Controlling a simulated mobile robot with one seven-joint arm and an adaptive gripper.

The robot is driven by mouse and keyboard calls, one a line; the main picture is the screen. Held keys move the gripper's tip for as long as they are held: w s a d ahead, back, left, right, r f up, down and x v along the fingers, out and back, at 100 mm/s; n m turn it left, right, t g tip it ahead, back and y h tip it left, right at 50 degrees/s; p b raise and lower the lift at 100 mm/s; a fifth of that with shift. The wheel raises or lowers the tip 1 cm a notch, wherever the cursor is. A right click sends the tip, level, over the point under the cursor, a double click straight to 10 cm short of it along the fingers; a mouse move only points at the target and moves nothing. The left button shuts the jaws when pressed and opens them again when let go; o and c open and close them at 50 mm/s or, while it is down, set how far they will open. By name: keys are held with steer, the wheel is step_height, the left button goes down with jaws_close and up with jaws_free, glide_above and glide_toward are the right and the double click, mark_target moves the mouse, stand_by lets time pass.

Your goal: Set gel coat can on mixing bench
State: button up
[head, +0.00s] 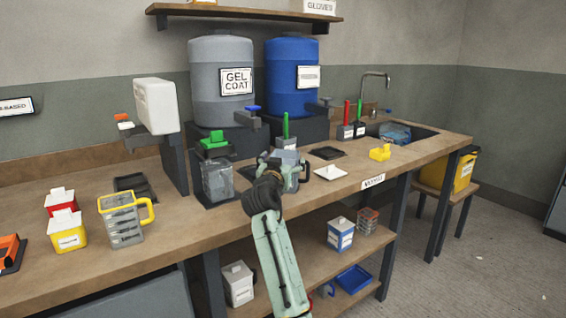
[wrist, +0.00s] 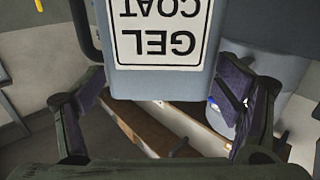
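The gel coat can (wrist: 164,82) is a grey-blue, boxy can with a black-framed white label. In the wrist view its label reads upside down, and a dark handle shows at its left. My gripper (wrist: 163,76) has a finger at each side of the can, and it looks shut on it. In the head view my gripper (head: 288,172) is over the front part of the bench, near its edge, and mostly covers the can. I cannot tell whether the can touches the wood. The long brown bench (head: 330,190) bears a small sign on its front edge.
Behind stand a grey drum (head: 222,105) and a blue drum (head: 292,92). A clear container (head: 217,182) is left of my gripper; a white tray (head: 330,172) and yellow item (head: 380,153) are right. Bench wood is bare between jug and container.

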steer(key=shift+s+r, duration=0.1)
stand_by(0.3)
steer(key=s+b, duration=0.1)
steer(key=s, duration=0.3)
steer(key=s+a, duration=0.1)
steer(key=s, duration=0.2)
steer(key=s+a+b, duration=0.1)
steer(key=s, duration=0.3)
steer(key=shift+s+a+b, duration=0.1)
steer(key=shift+s+b, duration=0.2)
steer(key=shift+b, duration=0.05)
steer(key=shift+a+r, duration=0.1)
